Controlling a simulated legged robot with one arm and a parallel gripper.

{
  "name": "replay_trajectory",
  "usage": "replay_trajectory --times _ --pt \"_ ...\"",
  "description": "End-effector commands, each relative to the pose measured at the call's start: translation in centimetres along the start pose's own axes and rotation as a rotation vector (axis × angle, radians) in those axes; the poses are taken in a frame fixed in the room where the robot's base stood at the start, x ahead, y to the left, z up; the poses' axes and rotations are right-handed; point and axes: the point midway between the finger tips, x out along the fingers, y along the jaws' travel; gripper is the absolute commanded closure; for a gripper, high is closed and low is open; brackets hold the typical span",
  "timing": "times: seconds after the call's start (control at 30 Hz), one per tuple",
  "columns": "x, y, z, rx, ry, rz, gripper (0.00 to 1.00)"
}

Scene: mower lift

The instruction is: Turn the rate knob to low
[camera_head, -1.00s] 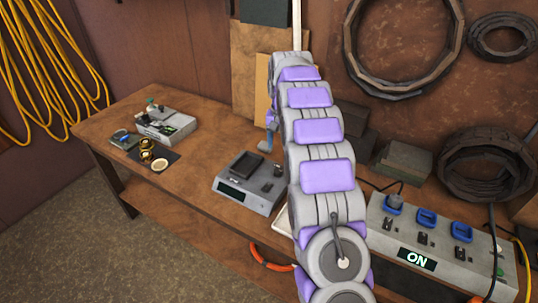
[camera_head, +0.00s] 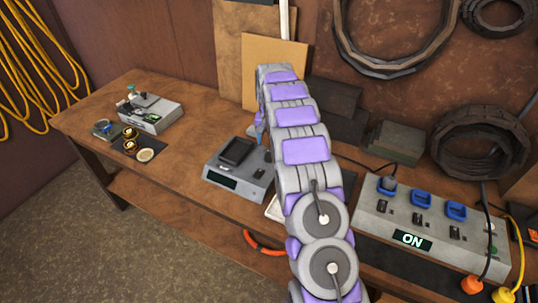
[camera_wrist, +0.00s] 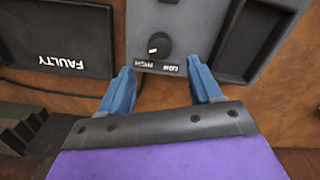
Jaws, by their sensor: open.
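The rate knob (camera_wrist: 159,46) is a small round black knob on a grey device, seen upside down in the wrist view. Its white mark points to the lower left, toward the HIGH side of the label strip (camera_wrist: 156,67); LOW is at the right. My gripper (camera_wrist: 161,66) is open, its two blue fingers spread on either side of the label strip, apart from the knob and touching nothing visible. In the head view the grey device (camera_head: 212,172) stands on the bench; my arm partly covers its right side and the knob is too small to read there.
A dark tray marked FAULTY (camera_wrist: 60,38) lies beside the device. A power box (camera_head: 432,236) reading ON, with blue plugs and cables, stands at the right. Another instrument (camera_head: 152,112) and small round parts (camera_head: 130,140) are at the left. Boards and blocks (camera_head: 333,105) stand behind my arm.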

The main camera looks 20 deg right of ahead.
Motion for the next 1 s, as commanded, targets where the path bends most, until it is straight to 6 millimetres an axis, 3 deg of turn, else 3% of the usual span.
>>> replay_trajectory --times 0.2,0.4,0.8,1.0 --pt "4.3 0.0 0.0 0.000 -0.002 0.001 0.36" --pt "6.5 0.0 0.0 0.000 -0.001 0.001 0.36" --pt "7.1 0.0 0.0 0.000 0.001 0.000 0.36" --pt "7.0 0.0 0.0 0.000 0.001 0.000 0.54"
